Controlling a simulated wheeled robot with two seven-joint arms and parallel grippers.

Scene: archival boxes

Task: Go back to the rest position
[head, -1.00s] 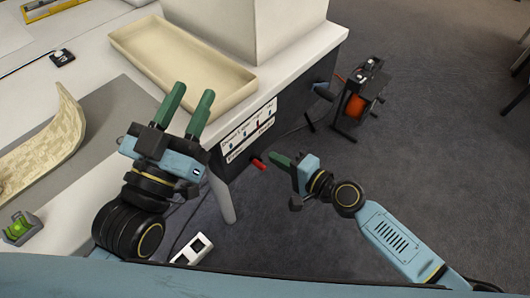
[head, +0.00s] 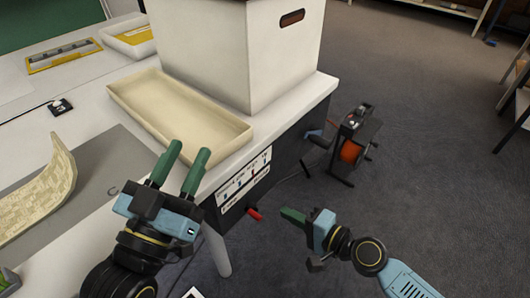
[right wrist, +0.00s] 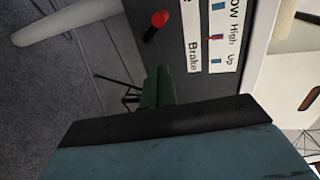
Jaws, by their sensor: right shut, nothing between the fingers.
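My left gripper (head: 183,168) is at the left of the head view, above the table's front edge. Its two green fingers are apart with nothing between them, so it is open. My right gripper (head: 291,214) is to the right of the table, in front of the dark control panel. Its green fingers (right wrist: 160,88) are together and empty in the right wrist view. The red-tipped lever (head: 255,214) on the panel is close to the right gripper but apart from it; the lever also shows in the right wrist view (right wrist: 159,19).
A cream tray (head: 228,143) and a large white box (head: 235,60) stand on the white table (head: 18,95). A curved cream piece (head: 50,190) lies on a grey mat (head: 105,160). A black device with an orange reel (head: 352,150) stands on the carpet. Open floor is at right.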

